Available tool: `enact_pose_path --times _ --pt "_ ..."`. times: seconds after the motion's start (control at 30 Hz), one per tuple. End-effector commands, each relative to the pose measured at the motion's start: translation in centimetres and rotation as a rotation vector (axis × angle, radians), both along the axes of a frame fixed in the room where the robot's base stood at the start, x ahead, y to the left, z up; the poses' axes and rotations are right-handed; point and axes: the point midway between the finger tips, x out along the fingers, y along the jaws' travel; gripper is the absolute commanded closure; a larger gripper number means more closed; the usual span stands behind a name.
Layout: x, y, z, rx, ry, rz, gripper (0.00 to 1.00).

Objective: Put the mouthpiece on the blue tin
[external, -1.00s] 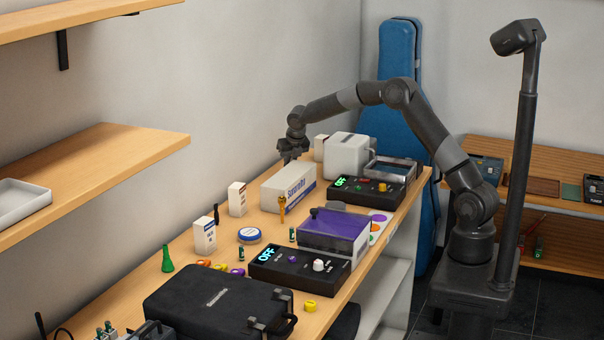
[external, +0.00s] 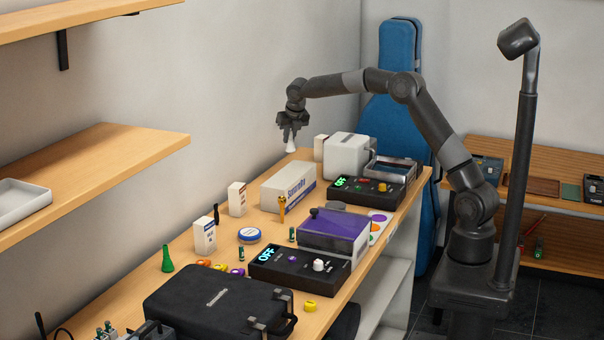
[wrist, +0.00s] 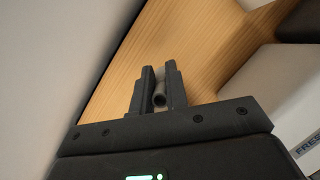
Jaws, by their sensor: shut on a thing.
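My gripper (external: 290,132) is shut on a small pale, cone-shaped mouthpiece (external: 290,146), held above the far end of the bench near the wall. In the wrist view, its grey round end (wrist: 160,98) shows between the two fingers of my gripper (wrist: 158,82). The blue tin (external: 250,236) is a low round tin with a blue side and a pale top. It sits on the bench well nearer the camera, apart from my gripper. The tin does not show in the wrist view.
A white box with blue lettering (external: 288,186) lies between my gripper and the tin. A small upright carton (external: 237,199), a white carton (external: 205,236), a golden upright piece (external: 282,208) and a purple-lidded case (external: 334,230) stand around the tin. A black case (external: 219,307) lies in front.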

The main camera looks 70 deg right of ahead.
Motion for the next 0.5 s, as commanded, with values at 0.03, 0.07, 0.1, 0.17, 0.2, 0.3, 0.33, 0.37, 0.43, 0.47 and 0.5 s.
enact_pose_path --times 0.03,0.07,0.1,0.17,0.2,0.3,0.33,0.37,0.43,0.47,0.5 --pt "0.0 0.8 0.1 0.000 0.000 0.008 1.00" --pt "0.1 1.4 0.2 0.000 0.000 0.012 1.00" --pt "0.1 2.5 0.3 0.000 0.000 0.020 1.00" --pt "0.0 4.7 0.5 0.002 0.001 0.035 1.00" --pt "-0.1 6.5 0.8 0.002 0.001 0.048 1.00" --pt "-0.6 11.7 1.3 0.004 0.002 0.083 1.00" --pt "-0.9 13.3 1.5 0.004 0.003 0.095 1.00" --pt "-1.2 14.9 1.7 0.005 0.002 0.105 1.00" --pt "-2.0 18.7 2.0 0.005 0.002 0.131 1.00" --pt "-2.5 20.3 2.2 0.004 0.003 0.142 1.00" --pt "-3.1 22.4 2.4 0.004 0.003 0.156 1.00"
